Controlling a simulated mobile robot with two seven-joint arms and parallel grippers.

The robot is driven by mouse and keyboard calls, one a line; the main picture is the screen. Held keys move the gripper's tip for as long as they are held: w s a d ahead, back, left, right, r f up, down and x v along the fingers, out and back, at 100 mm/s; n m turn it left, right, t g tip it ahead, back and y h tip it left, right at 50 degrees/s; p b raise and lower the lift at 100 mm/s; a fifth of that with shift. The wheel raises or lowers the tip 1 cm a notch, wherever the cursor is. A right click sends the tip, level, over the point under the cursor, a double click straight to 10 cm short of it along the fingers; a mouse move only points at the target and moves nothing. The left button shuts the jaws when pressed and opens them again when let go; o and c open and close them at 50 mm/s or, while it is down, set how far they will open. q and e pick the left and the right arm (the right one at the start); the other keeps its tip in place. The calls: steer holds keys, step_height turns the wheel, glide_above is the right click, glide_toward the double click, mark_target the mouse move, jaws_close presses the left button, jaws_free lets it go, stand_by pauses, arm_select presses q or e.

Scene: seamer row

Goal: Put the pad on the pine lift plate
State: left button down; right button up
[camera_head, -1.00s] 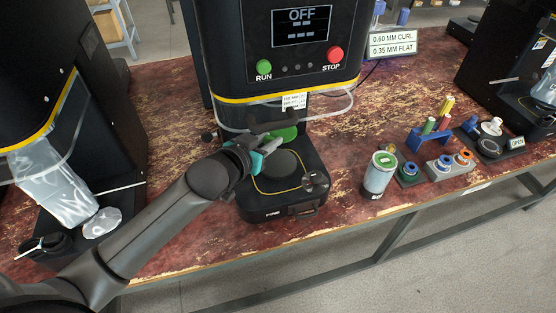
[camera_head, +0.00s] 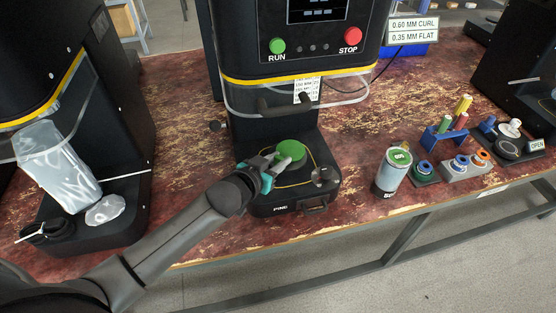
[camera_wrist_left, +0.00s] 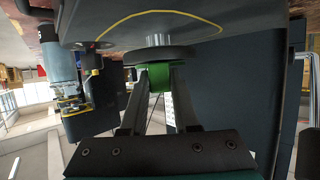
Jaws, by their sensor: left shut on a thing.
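The green round pad (camera_head: 290,151) is held in my left gripper (camera_head: 283,159), which is shut on it. The pad is over the dark round lift plate of the black PINE base (camera_head: 281,209) and hides much of that plate. In the left wrist view the fingers (camera_wrist_left: 162,88) grip the green pad (camera_wrist_left: 154,76). There the pad lies right against or very close to a dark disc (camera_wrist_left: 158,54) on a light metal shaft; I cannot tell if they touch. My right gripper is not in view.
The PINE machine's control head (camera_head: 312,40) and its clear guard (camera_head: 250,102) stand above and behind the plate.

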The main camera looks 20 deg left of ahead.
arm_select(q)
steer(key=shift+f, duration=0.1)
steer(key=c, duration=0.7)
jaws_free()
steer(key=shift+o, duration=0.2)
steer(key=shift+s+r, duration=0.15)
steer(key=shift+r, duration=0.05)
steer(key=p+v, duration=0.3)
steer(key=v, duration=0.8)
steer(key=shift+s+r, duration=0.2)
steer(key=shift+s, duration=0.1)
steer(key=shift+a, duration=0.15)
